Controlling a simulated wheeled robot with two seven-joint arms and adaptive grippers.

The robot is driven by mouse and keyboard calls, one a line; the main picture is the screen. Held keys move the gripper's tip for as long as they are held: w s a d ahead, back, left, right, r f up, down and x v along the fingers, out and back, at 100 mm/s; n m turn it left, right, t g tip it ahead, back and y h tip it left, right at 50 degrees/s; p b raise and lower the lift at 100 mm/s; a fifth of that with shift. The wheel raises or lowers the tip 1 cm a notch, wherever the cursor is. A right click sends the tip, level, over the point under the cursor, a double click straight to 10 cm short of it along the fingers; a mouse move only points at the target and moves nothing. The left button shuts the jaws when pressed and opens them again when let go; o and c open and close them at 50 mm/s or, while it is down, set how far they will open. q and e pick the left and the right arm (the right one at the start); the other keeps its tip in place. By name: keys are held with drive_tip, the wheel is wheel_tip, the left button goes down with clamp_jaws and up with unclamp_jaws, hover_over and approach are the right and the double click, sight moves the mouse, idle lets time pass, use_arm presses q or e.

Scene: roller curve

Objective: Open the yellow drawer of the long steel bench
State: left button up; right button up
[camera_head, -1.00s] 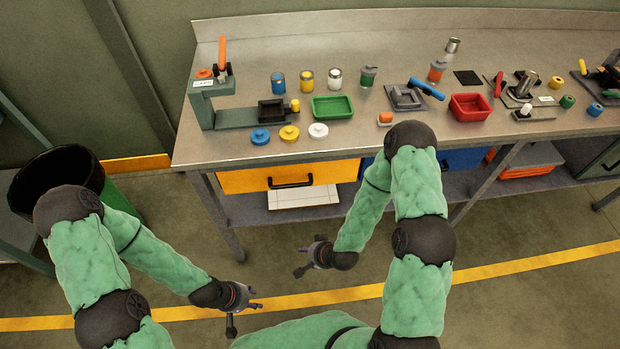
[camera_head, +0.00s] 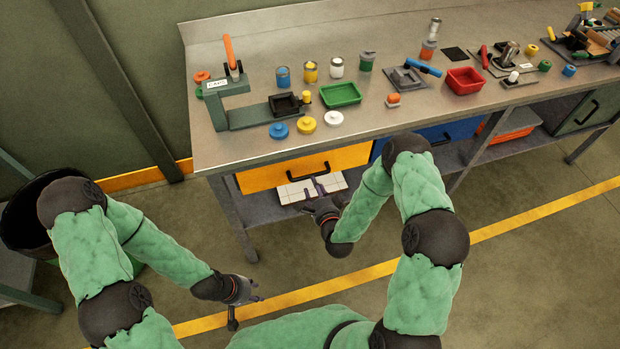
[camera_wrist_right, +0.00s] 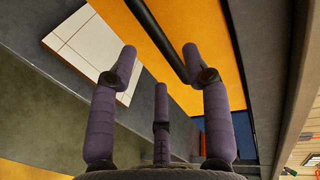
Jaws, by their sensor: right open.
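The long steel bench (camera_head: 240,147) stands ahead with a yellow drawer (camera_head: 262,176) under its top at the left end. The drawer looks shut, its front in line under the bench edge. Its black bar handle (camera_head: 308,172) shows in the head view. My right gripper (camera_head: 314,190) is open and empty just in front of and below the handle. In the right wrist view its spread fingers (camera_wrist_right: 160,70) point at the yellow front (camera_wrist_right: 150,25), and the handle (camera_wrist_right: 160,38) runs between the two outer fingers, apparently not touched. My left gripper (camera_head: 246,302) hangs low over the floor, apart from the bench.
A white tiled box (camera_head: 290,193) lies on the lower shelf under the drawer. A blue drawer (camera_head: 450,130) is to the right. A black bin (camera_head: 30,215) stands at the left. The floor before the bench is clear.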

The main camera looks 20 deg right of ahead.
drive_tip(key=b+x, duration=0.1)
drive_tip(key=x, duration=0.5)
clamp_jaws()
